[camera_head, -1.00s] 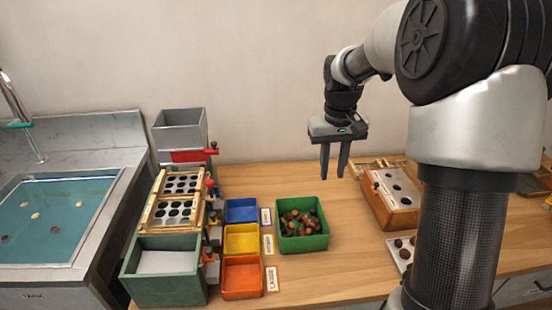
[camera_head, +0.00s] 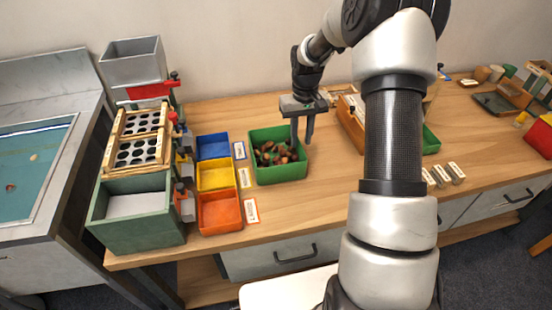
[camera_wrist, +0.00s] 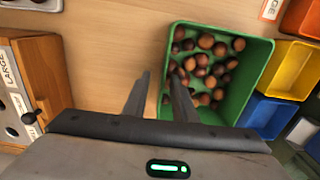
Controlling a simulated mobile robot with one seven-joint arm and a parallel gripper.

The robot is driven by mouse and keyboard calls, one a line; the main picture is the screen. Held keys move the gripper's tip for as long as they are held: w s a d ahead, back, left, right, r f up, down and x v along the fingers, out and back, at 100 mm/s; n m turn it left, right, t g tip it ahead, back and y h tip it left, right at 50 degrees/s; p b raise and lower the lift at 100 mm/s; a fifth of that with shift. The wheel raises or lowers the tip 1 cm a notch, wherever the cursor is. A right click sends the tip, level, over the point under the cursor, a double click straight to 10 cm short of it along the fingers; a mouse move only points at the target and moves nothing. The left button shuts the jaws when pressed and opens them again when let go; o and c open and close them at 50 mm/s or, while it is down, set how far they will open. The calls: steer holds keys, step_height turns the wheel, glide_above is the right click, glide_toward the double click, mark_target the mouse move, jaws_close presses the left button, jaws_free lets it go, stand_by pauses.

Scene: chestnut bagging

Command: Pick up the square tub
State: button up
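The square green tub (camera_head: 282,174) stands upright on the wooden table, holding many brown chestnuts (camera_head: 275,154). In the wrist view the tub (camera_wrist: 259,62) fills the upper middle and right. My gripper (camera_head: 301,142) points down near the tub's right side. In the wrist view my gripper (camera_wrist: 158,76) is open, with a gap between its two fingers. One finger appears over the tub's near wall and the other outside it. Nothing is held between them. I cannot tell how high the fingertips are above the rim.
Blue (camera_head: 213,147), yellow (camera_head: 216,175) and orange (camera_head: 220,212) bins stand left of the tub with label cards beside them. A green sorting stand (camera_head: 135,207) is at the left, near the sink.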

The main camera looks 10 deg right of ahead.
mark_target(298, 158)
steer(key=shift+s+a+f+b, duration=0.15)
steer(key=shift+f+b, duration=0.25)
steer(key=shift+f, duration=0.95)
steer(key=shift+a+f+b, duration=0.1)
steer(key=shift+f+b, duration=0.25)
steer(key=shift+f, duration=1)
jaws_close()
steer(key=shift+r, duration=0.1)
